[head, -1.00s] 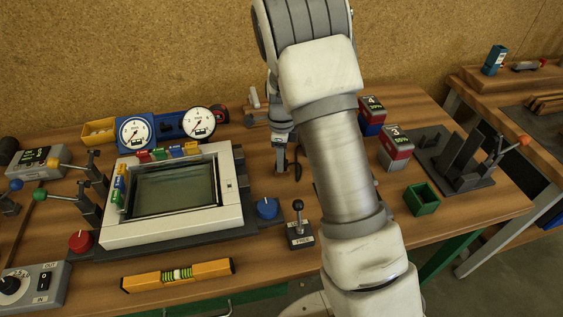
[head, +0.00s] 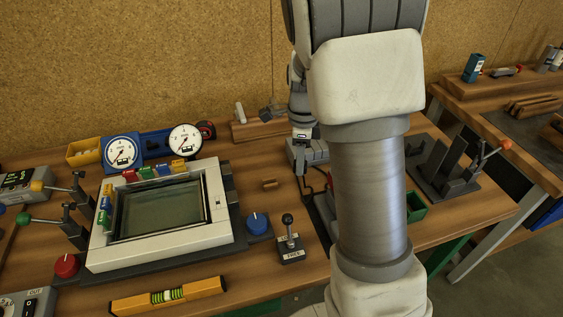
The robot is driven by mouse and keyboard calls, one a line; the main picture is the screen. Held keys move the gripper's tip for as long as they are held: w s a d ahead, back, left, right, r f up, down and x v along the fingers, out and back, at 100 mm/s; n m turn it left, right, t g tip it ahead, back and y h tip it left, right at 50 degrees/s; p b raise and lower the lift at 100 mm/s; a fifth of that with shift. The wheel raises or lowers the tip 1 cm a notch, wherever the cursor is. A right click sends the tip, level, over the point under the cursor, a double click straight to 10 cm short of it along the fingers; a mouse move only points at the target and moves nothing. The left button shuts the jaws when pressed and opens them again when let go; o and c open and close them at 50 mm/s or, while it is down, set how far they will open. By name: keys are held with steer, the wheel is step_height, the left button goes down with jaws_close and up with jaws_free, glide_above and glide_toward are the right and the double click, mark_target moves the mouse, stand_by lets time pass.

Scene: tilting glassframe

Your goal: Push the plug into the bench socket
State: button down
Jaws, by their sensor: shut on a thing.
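My gripper (head: 302,140) is at the back of the bench, right of the framed glass panel, small and partly behind my arm. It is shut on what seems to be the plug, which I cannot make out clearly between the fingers. A thin dark cable (head: 308,187) hangs and loops below it onto the bench.
A yellow level (head: 168,296) lies in front. Two gauges (head: 122,150) stand behind. A green box (head: 415,205) is partly behind my arm.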

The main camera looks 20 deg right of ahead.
step_height(320, 180, up, 6)
steer(key=s+d+p, duration=0.1)
steer(key=p, duration=0.3)
steer(key=shift+s+d+r+p, duration=0.25)
steer(key=shift+s+d+p, duration=0.1)
steer(key=shift+s, duration=0.05)
stand_by(0.5)
